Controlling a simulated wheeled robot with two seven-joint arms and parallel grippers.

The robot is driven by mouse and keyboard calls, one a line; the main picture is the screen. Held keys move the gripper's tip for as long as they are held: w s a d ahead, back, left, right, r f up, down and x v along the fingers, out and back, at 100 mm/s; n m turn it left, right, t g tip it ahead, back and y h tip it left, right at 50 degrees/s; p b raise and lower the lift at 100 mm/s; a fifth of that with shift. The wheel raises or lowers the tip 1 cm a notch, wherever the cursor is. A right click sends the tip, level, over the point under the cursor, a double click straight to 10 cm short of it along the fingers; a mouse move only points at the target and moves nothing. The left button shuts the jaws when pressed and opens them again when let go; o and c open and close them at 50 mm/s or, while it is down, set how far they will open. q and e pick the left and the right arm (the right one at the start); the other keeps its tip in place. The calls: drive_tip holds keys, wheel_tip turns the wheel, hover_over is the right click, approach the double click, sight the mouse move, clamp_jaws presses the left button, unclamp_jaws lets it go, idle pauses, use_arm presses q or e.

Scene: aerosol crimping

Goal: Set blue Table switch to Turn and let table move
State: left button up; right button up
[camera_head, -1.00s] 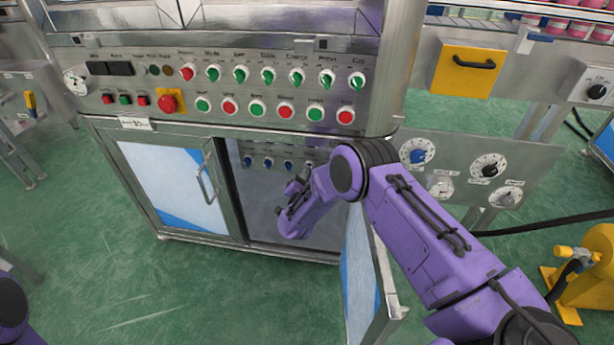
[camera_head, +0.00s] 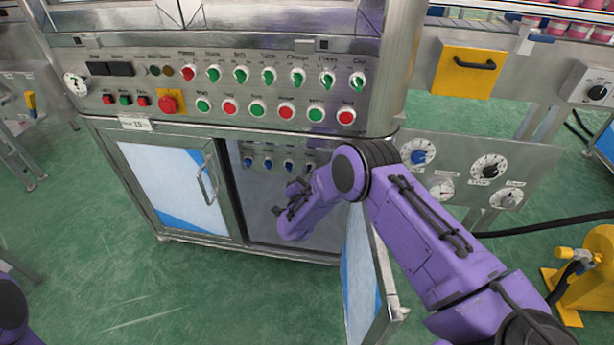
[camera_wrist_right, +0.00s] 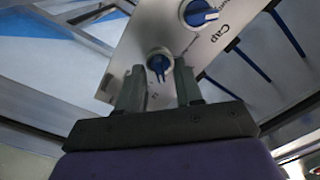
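A small panel with a row of blue switches (camera_head: 267,163) sits inside the open lower cabinet in the head view. Their labels are too small to read there. In the right wrist view one blue switch (camera_wrist_right: 159,63) shows just past and between the fingertips of my right gripper (camera_wrist_right: 160,85). The fingers are apart, one on each side of it; contact cannot be told. Its label is mostly hidden. A second blue switch (camera_wrist_right: 200,13), beside the word Cap, is at the upper right. In the head view my right forearm reaches into the cabinet and hides part of the panel. My left gripper is out of view.
The open cabinet door (camera_head: 362,275) stands close beside my right arm. The left door (camera_head: 175,185) is closed. Above is a console (camera_head: 130,90) with green and red switches and buttons. A dial panel (camera_head: 530,165) is at the right. Green floor lies clear in front.

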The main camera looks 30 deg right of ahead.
drive_tip(key=p+v, duration=0.1)
drive_tip(key=v, duration=0.9)
drive_tip(key=shift+s+p, duration=0.2)
drive_tip(key=shift+p, duration=0.15)
drive_tip(key=shift+a, duration=0.1)
idle(1.3)
